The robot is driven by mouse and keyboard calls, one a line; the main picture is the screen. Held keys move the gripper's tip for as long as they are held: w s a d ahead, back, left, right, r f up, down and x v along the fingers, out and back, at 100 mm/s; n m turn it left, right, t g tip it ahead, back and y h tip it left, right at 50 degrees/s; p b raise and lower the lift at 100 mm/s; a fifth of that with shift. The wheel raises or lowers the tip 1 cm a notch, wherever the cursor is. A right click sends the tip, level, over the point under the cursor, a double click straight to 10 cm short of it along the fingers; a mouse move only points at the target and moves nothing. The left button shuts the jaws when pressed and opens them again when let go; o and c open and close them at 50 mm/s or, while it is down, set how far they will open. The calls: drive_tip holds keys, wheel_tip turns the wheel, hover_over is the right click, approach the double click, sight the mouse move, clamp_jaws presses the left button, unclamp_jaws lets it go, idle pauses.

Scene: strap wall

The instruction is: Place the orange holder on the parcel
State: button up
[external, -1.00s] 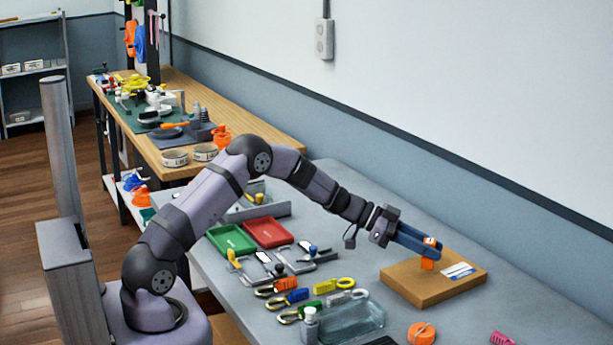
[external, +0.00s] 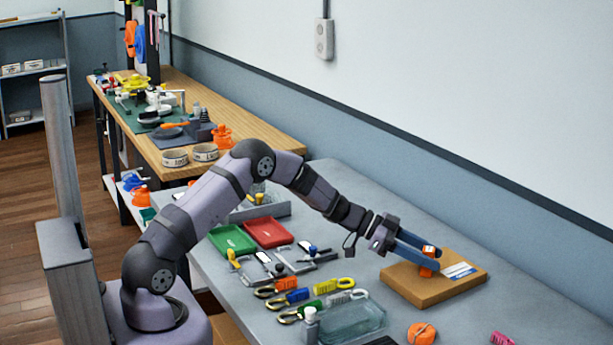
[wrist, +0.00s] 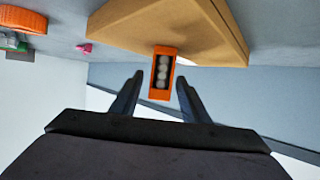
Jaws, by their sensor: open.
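The orange holder (external: 426,270) stands on top of the brown parcel (external: 408,283), left of its white and blue label. In the wrist view the orange holder (wrist: 163,68) shows an open slot with several pale round things inside, and it rests against the parcel (wrist: 205,35). My gripper (external: 432,254) is open at the holder. In the wrist view its two fingers (wrist: 158,84) are spread apart to either side, with a gap between each finger and the holder. Whether any finger touches the holder in the external view I cannot tell.
A clear tray (external: 352,320), several carabiners (external: 290,297) and an orange round item (external: 421,333) lie in front of the parcel. Red (external: 268,233) and green (external: 232,239) trays lie further left. A pink piece (external: 501,338) is at the right front. The wall runs behind the parcel.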

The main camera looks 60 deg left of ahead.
drive_tip(key=shift+r, duration=0.2)
drive_tip(key=b+v, duration=0.2)
drive_tip(key=v, duration=1)
